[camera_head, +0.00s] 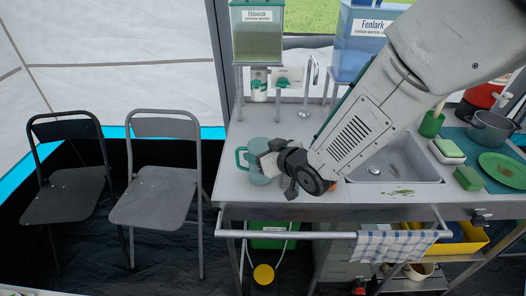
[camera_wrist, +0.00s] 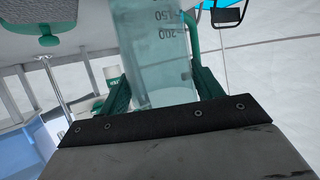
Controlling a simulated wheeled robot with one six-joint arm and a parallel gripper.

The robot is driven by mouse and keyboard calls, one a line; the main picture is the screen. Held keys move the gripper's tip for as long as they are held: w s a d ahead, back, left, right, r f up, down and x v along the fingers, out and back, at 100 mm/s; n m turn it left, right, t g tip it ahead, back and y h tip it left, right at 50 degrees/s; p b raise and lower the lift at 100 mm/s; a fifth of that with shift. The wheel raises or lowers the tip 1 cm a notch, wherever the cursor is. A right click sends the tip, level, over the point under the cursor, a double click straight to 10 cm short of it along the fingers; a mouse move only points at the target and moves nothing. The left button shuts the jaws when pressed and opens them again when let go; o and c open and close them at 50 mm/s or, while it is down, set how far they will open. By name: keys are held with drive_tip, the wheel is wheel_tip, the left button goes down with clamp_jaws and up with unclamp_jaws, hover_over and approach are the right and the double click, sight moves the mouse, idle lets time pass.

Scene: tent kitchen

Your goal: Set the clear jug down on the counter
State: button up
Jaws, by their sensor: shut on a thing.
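The clear jug (camera_head: 258,160) has a teal tint and a green handle, and is at the left part of the counter (camera_head: 238,189) in the head view. My gripper (camera_head: 268,163) is shut on the jug from the right. In the wrist view the jug (camera_wrist: 160,50) stands between my green fingers, with measuring marks on its wall. The jug looks upright. My gripper and wrist hide part of it, and I cannot tell whether its base touches the counter.
Water tanks labelled Ebbwick (camera_head: 257,35) and Fenlark (camera_head: 362,45) stand on raised stands behind. The sink (camera_head: 395,165) is right of my gripper. A green plate (camera_head: 503,169), a pot (camera_head: 490,128) and sponges (camera_head: 468,178) lie farther right. Two folding chairs (camera_head: 155,195) stand left of the counter.

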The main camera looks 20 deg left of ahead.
drive_tip(key=shift+f, duration=0.1)
drive_tip(key=o, duration=1.2)
drive_tip(key=shift+c, duration=0.2)
drive_tip(key=v, duration=1.2)
